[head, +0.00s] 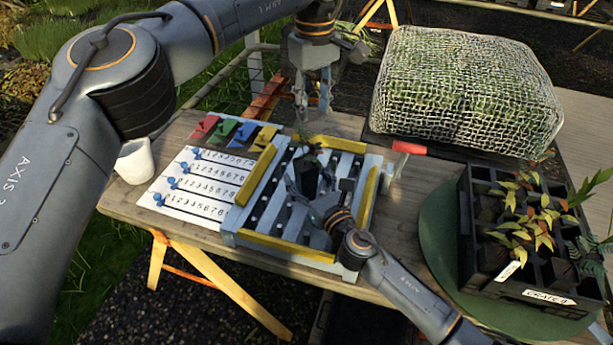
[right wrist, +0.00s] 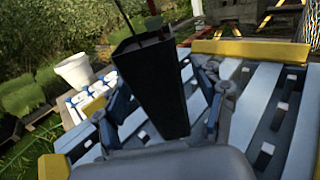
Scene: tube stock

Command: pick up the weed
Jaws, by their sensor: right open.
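A black square tube pot (head: 307,176) stands on the slatted rack (head: 240,238), with a small dark green plant (head: 309,141) at its top. I cannot tell whether this plant is the weed. My right gripper (head: 318,196) is open, with its fingers around the pot. My left gripper (head: 312,108) hangs above the rack's far edge, fingers down, apart and empty.
A black crate (head: 540,293) of several seedlings stands on a green round mat (head: 437,245) at right. A mesh-covered green block (head: 465,90) is behind. A numbered board (head: 195,190) with coloured pieces and a white cup (head: 135,162) are at left. A red-handled tool (head: 408,147) lies beside the rack.

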